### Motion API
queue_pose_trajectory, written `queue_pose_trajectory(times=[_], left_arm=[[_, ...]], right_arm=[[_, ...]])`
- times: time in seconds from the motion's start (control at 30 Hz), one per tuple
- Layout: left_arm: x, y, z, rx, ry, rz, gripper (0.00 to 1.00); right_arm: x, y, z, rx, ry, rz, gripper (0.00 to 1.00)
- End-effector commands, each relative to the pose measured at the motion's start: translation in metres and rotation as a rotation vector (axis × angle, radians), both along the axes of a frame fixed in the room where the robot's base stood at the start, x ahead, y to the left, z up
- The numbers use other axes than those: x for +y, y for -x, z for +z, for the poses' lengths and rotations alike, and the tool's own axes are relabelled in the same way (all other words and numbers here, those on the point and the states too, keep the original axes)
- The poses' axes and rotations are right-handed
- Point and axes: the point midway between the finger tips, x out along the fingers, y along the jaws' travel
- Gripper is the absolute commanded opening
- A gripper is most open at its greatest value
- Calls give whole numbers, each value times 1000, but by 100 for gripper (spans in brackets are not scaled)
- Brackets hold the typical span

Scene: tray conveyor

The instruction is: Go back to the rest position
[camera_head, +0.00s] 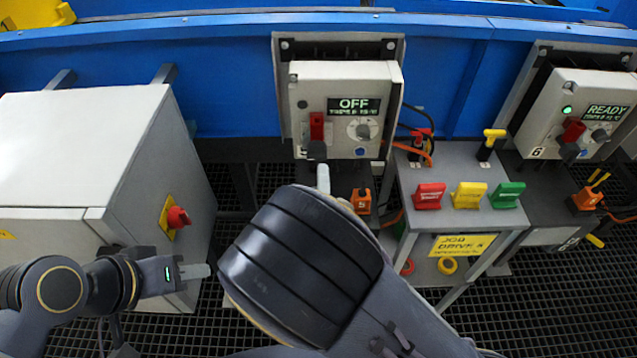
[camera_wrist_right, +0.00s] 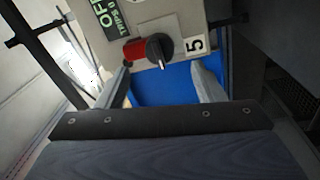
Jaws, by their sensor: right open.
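My right gripper (camera_wrist_right: 163,84) is open in the right wrist view, with its two fingers apart and nothing between them. In the head view one right fingertip (camera_head: 323,178) shows just below the box with the OFF display (camera_head: 346,85); my own dark arm hides the rest of that gripper. In the wrist view the same box (camera_wrist_right: 188,22) shows its red handle and black knob ahead of the fingers. My left gripper (camera_head: 196,271) is low at the left in the head view, beside the grey cabinet. I see it edge-on, so its opening is unclear.
The grey cabinet (camera_head: 75,150) with a red knob (camera_head: 177,217) stands at left. A small grey stand (camera_head: 462,207) holds red, yellow and green pieces. A second box reading READY (camera_head: 590,105) is at right. A blue conveyor side (camera_head: 220,90) runs behind. Grating (camera_head: 570,310) covers the floor.

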Motion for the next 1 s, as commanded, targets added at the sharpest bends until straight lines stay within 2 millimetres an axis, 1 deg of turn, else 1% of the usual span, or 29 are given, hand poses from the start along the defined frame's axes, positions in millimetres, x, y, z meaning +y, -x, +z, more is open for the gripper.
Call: queue_pose_trajectory(times=[0.27,0.37,0.47,0.57,0.63,0.67,0.7,0.77,0.8,0.87,0.9,0.97,1.0], left_arm=[[0,0,0,0,0,0,36],[0,0,3,0,0,0,36],[0,0,11,0,0,0,36],[0,0,23,0,0,0,36],[0,0,32,0,0,0,36],[0,0,35,0,0,0,36],[0,0,40,0,0,0,36],[0,0,47,0,0,0,36],[0,0,51,0,0,0,36],[0,0,58,0,0,0,36],[0,0,63,0,0,0,36],[0,0,70,0,0,0,36],[0,0,74,0,0,0,36]], right_arm=[[0,0,0,1,-1,0,62],[-4,-4,1,41,-46,-6,62],[-16,-11,-1,167,-193,-23,62],[-30,-17,1,357,-442,-43,62],[-39,-16,7,495,-640,-51,62],[-43,-15,11,549,-723,-54,62],[-47,-11,19,617,-826,-55,62],[-55,-5,33,709,-971,-54,62],[-60,1,44,764,-1060,-54,62],[-70,12,63,838,-1179,-52,62],[-78,20,75,884,-1250,-54,62],[-91,35,94,943,-1341,-62,62],[-101,47,106,980,-1392,-71,62]])
